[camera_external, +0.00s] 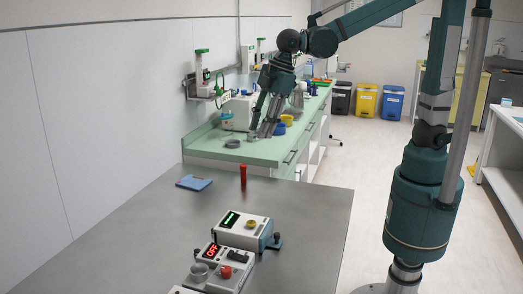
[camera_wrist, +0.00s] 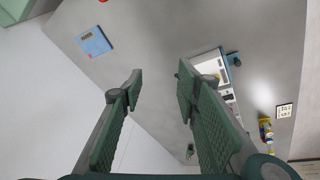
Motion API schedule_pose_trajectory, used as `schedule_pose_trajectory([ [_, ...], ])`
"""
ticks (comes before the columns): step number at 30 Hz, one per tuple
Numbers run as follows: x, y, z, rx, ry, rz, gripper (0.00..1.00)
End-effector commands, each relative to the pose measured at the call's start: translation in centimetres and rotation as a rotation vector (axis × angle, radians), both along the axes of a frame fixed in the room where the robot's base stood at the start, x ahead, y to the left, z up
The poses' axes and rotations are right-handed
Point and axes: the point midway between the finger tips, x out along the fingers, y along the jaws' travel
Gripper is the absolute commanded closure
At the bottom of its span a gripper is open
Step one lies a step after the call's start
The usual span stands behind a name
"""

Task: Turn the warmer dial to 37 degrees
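Two white-and-grey devices stand near the front of the grey table in the external view, and I cannot tell for sure which is the warmer. The rear one (camera_external: 232,236) has a green-lit display and a yellow knob (camera_external: 251,224). The front one (camera_external: 218,276) has a red display reading OFF, a grey round knob or cup (camera_external: 199,271) and a red knob (camera_external: 226,271). My gripper (camera_external: 265,118) is raised beyond them, towards the green counter. In the wrist view my gripper (camera_wrist: 160,80) is open and empty. Its right finger partly hides a device (camera_wrist: 212,65).
A blue flat item (camera_external: 194,182) and an upright red cylinder (camera_external: 243,175) are at the back of the grey table. The blue item also shows in the wrist view (camera_wrist: 94,42). The green counter (camera_external: 240,151) holds several items. The table's middle is clear.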

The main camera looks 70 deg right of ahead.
Motion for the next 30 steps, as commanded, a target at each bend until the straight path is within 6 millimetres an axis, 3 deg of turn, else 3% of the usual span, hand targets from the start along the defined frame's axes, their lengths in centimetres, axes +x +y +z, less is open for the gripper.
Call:
schedule_pose_trajectory([
  [15,2.1,13.0,-2.4,-0.088,0.054,0.304,0.68],
  [30,1.1,25.8,-7.0,-0.169,0.103,0.597,0.68],
])
